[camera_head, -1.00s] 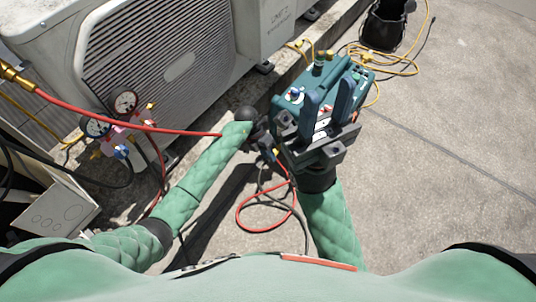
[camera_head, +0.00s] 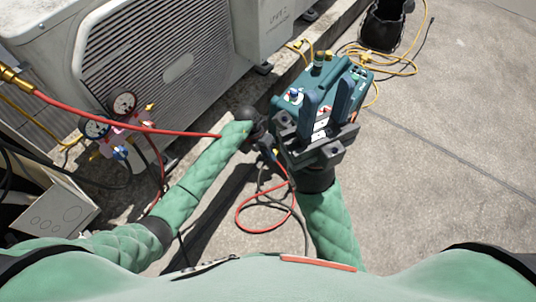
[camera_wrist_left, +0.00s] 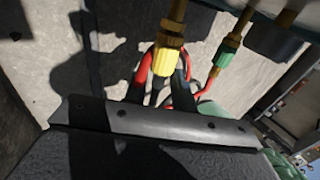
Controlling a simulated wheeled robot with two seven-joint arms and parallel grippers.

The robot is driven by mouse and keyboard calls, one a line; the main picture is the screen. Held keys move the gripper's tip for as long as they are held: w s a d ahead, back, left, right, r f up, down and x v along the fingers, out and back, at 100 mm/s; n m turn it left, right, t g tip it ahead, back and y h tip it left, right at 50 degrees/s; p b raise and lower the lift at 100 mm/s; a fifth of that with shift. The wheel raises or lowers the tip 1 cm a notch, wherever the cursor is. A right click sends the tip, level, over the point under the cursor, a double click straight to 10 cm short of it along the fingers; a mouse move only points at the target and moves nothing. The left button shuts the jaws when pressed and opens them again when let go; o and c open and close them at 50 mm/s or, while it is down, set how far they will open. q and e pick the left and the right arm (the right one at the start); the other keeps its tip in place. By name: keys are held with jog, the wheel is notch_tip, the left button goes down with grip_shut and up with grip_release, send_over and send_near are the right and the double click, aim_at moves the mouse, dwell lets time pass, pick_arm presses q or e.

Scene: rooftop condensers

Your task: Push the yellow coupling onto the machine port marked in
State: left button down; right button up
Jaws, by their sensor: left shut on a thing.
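The yellow coupling (camera_wrist_left: 167,62) shows in the left wrist view, between the dark fingers of my left gripper (camera_wrist_left: 162,80), which is shut on it. Its upper end meets a brass port (camera_wrist_left: 178,12) above it; I cannot tell how far it is seated. A green coupling (camera_wrist_left: 231,48) is on another brass port to the right. In the head view the teal machine (camera_head: 350,78) stands on the roof. My left gripper (camera_head: 270,145) is at its left side, largely hidden. My right gripper (camera_head: 326,100) is in front of the machine, its two fingers apart. The "in" mark is not legible.
A large condenser unit (camera_head: 170,70) fills the upper left. A gauge manifold (camera_head: 120,130) with red hose (camera_head: 130,126) stands before it. Another red hose (camera_head: 240,220) loops on the ground. A black bucket (camera_head: 385,25) and yellow hose (camera_head: 400,68) lie behind. The right-hand concrete is clear.

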pick_arm(q)
jog(key=shift+w+d, duration=0.1)
jog(key=shift+w, duration=0.05)
jog(key=c, duration=1.1)
grip_release()
jog(key=shift+o, duration=0.2)
jog(key=s+a+p, duration=0.4)
jog(key=s, duration=0.2)
jog(key=shift+a+p, duration=0.2)
jog(key=shift+p, duration=0.15)
